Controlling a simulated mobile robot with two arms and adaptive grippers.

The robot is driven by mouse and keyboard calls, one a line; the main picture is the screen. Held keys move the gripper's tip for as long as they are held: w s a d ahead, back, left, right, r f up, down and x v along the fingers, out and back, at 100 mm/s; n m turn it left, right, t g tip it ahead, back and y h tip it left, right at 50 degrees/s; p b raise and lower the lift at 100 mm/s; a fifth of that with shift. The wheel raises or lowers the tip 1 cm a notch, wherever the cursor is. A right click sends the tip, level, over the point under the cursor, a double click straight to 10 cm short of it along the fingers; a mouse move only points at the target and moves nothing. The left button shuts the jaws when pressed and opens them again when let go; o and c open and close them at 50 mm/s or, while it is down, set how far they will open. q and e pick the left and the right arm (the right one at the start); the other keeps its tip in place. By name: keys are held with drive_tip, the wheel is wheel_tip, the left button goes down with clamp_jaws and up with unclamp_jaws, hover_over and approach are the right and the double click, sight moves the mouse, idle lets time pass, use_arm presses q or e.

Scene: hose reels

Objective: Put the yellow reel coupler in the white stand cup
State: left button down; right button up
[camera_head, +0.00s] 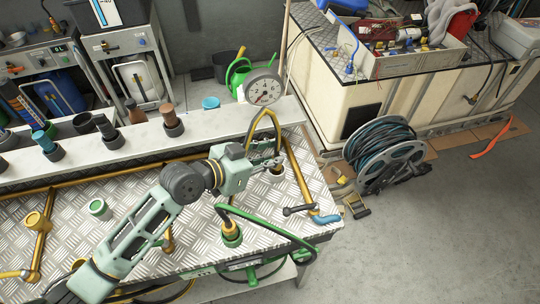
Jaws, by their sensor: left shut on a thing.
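My left gripper (270,163) reaches in from the lower left over the tread-plate bench and is shut on the yellow reel coupler, which is mostly hidden by the fingers. A yellow hose (262,114) arches up behind the gripper. A pale cup (277,173), seemingly the white stand cup, shows just below the fingertips, partly covered. I cannot tell whether the coupler is inside it or above it. My right gripper is not in view.
A green-hose fitting (231,232) stands nearer the front edge. A pressure gauge (263,89) stands behind. A hose reel (385,155) is on the floor at right.

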use_arm(q)
drive_tip(key=shift+f, duration=0.35)
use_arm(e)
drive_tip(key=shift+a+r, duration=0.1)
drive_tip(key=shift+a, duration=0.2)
use_arm(q)
drive_tip(key=c, duration=2)
unclamp_jaws()
drive_tip(key=shift+f, duration=0.1)
drive_tip(key=o, duration=0.4)
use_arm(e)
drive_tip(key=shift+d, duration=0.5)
use_arm(q)
drive_tip(key=shift+o, duration=0.2)
drive_tip(key=b+v, duration=0.3)
drive_tip(key=v, duration=0.9)
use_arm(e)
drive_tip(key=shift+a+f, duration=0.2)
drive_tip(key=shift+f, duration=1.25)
